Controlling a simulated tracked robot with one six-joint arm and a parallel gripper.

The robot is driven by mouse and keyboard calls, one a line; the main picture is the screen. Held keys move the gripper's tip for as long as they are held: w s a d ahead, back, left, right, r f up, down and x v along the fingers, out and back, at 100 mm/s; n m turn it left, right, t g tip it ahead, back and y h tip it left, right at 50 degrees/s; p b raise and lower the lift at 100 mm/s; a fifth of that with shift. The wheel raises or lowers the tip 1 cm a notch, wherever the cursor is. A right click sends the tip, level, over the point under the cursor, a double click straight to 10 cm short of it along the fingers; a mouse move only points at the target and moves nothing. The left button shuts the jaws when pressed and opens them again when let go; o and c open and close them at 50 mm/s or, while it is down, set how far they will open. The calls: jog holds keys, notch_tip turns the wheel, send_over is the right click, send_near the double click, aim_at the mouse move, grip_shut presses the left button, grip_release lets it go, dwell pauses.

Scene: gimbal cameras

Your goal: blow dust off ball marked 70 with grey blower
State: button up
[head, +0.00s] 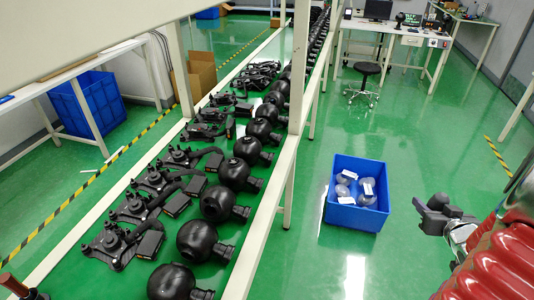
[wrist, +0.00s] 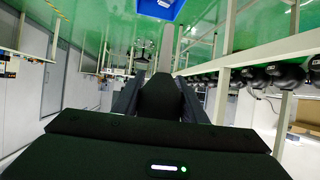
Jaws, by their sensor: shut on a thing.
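Black ball-shaped gimbal cameras stand in a row along the green bench, among them a near one (head: 196,241) and one farther back (head: 235,174). Small pale labels show on balls in the wrist view (wrist: 272,75), but I cannot read a 70 on any. My gripper (head: 437,212) is at the right of the head view, over the floor and well apart from the row. In the wrist view it (wrist: 160,92) is shut on the grey blower (wrist: 165,57), whose pale narrow part sticks out beyond the dark jaws. Most of the blower is hidden.
A blue bin (head: 357,216) with clear, white-labelled things stands on the floor between my gripper and the bench. White posts (head: 297,80) and a beam rise along the bench edge. Black gimbal mounts (head: 157,182) lie beside the balls. A stool (head: 366,78) stands farther back.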

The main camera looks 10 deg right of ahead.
jog(key=w+a+r+n+y, duration=0.2)
jog(key=w+a, duration=1.4)
jog(key=w, duration=0.1)
jog(key=w+a+n+y, duration=0.1)
jog(key=w+a, duration=0.2)
jog(key=a, duration=0.9)
jog(key=w+a+n+t+y, duration=0.1)
jog(key=w+a, duration=0.3)
jog(key=a, duration=0.9)
jog(key=shift+y, duration=0.4)
jog(key=shift+w+d, duration=0.1)
jog(key=shift+d, duration=0.05)
